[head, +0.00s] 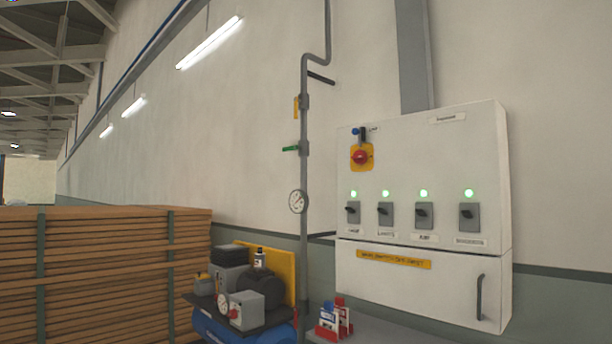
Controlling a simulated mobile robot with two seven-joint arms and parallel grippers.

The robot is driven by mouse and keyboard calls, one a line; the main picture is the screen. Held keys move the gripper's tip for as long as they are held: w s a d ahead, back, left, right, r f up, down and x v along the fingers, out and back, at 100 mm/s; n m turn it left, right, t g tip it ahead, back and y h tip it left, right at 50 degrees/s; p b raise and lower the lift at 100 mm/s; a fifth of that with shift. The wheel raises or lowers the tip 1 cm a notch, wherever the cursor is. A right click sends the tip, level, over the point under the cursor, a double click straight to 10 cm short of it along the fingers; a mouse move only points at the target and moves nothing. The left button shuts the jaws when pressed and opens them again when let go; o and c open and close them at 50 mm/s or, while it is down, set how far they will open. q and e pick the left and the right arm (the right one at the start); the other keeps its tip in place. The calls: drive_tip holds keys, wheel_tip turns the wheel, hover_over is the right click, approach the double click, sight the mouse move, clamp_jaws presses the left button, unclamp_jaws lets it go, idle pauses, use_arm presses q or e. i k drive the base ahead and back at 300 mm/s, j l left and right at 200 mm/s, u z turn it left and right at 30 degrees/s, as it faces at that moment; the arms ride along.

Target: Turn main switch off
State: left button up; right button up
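A light grey electrical cabinet (420,150) is fixed to the wall at the right. Below is a row of several smaller grey switches with black handles, such as the leftmost one (353,212). A green lamp (354,193) is lit above each. Neither of my grippers shows in the head view.
A grey pipe (304,240) with a gauge (298,201) and valve handles runs up the wall left of the cabinet. A compressor (240,300) stands below it. Stacked boards (100,275) fill the lower left. Small red, white and blue items (333,318) stand under the cabinet.

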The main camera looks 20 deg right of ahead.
sight(360, 157)
drive_tip(key=i+j+z, duration=0.15)
drive_tip(key=i, duration=0.4)
drive_tip(key=i+j+z, duration=0.2)
drive_tip(key=i, duration=0.4)
drive_tip(key=l, duration=0.05)
